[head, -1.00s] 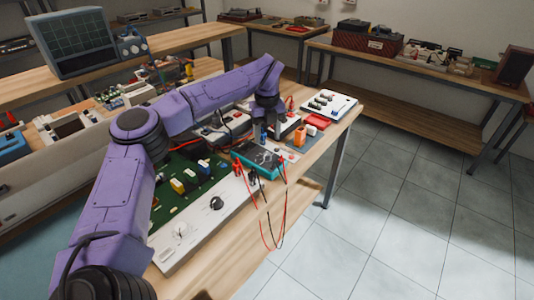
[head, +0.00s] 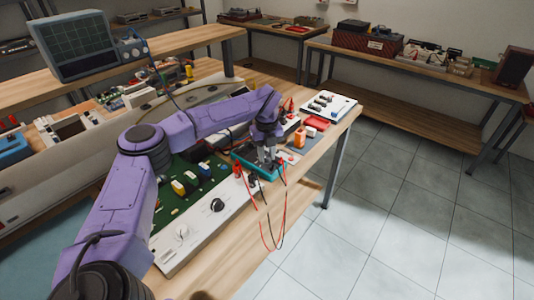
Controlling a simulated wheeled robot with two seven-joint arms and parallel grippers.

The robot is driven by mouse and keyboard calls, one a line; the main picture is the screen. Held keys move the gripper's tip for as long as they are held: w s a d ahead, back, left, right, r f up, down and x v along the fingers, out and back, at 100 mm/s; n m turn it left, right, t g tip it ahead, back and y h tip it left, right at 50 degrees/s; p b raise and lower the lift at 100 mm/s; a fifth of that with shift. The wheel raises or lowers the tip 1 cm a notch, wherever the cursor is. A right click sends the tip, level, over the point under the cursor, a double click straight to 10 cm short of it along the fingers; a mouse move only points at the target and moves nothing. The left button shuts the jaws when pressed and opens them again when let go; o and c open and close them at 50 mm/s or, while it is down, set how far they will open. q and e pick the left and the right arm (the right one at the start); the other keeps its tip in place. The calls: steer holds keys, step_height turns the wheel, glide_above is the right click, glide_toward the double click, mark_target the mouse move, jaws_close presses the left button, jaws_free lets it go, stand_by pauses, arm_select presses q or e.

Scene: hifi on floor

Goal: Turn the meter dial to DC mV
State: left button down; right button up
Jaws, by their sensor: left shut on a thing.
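The meter (head: 246,164) is a teal-edged multimeter lying on the wooden workbench, with red and black leads plugged in at its near side. My left gripper (head: 268,163) comes down from above onto the meter's face. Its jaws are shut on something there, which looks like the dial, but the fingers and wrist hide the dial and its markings. I cannot tell which setting the dial points to. My right gripper is not in view.
A green circuit board (head: 188,185) and a white panel with a black knob (head: 205,215) lie left of the meter. An orange bottle (head: 300,137), a red tray (head: 317,123) and a white box (head: 328,105) stand to its right. Leads hang over the bench's front edge.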

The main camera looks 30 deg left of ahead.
arm_select(q)
steer(key=shift+m, duration=0.4)
steer(key=m, duration=0.2)
steer(key=shift+r+m, duration=0.1)
steer(key=shift+m, duration=0.3)
steer(key=m, duration=0.4)
steer(key=shift+m, duration=0.3)
steer(key=m+p, duration=0.1)
steer(key=m, duration=0.3)
steer(key=m+p, duration=0.1)
steer(key=m, duration=0.4)
steer(key=shift+m, duration=0.3)
steer(key=c, duration=0.9)
jaws_free()
steer(key=shift+o, duration=0.2)
